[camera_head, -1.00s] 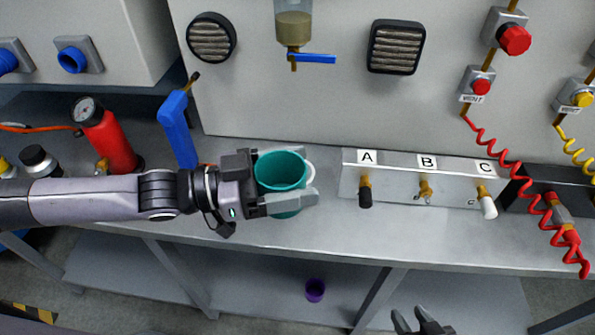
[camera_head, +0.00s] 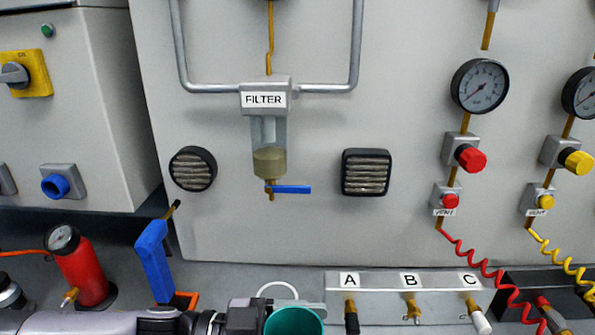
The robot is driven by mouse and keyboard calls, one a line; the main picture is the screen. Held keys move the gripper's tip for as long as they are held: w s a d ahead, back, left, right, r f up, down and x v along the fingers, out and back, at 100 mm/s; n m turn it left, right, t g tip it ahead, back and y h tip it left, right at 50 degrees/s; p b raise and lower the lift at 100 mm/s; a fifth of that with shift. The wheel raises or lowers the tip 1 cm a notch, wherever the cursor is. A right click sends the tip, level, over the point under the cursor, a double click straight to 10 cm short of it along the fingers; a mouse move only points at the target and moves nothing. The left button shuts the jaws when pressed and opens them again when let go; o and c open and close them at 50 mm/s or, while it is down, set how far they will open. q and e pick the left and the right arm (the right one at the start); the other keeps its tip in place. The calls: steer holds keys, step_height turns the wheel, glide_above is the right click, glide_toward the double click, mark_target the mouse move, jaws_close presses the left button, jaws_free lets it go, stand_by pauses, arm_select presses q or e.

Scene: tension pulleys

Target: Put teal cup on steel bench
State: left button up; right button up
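The teal cup (camera_head: 293,322) is at the bottom edge of the head view; only its upper part and open mouth show, and the rest is cut off. My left gripper (camera_head: 248,316) comes in from the left and is right beside the cup. The steel bench (camera_head: 225,285) shows as a grey strip behind the cup. Whether the cup touches the bench is hidden. My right gripper is out of view.
A valve block (camera_head: 380,283) marked A, B, C sits to the right of the cup. A blue-handled tool (camera_head: 153,262) and a red cylinder (camera_head: 80,270) with a gauge stand at left. The filter (camera_head: 268,160) hangs on the back panel.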

arm_select(q)
steer(key=s+d+r, duration=0.3)
steer(key=d, duration=0.2)
steer(key=w+a+r+n+t+y, duration=0.1)
steer(key=w+r+n+t+y, duration=0.15)
steer(key=r+n+t, duration=0.35)
steer(key=w+a+f+n+t+y, duration=0.3)
steer(key=w+a+n+t+y, duration=0.15)
steer(key=a, duration=0.25)
steer(key=w+a+f+n+t+y, duration=0.3)
steer(key=a+f+t+y, duration=0.1)
steer(key=a+t, duration=0.25)
steer(key=s+a+f+n+y, duration=0.1)
steer(key=a+f+n+y, duration=0.3)
steer(key=a+f+y, duration=0.3)
steer(key=a, duration=0.5)
steer(key=shift+s+a+t, duration=0.3)
steer(key=shift+s+a, duration=0.05)
steer(key=shift+s, duration=0.05)
steer(key=shift+s, duration=0.1)
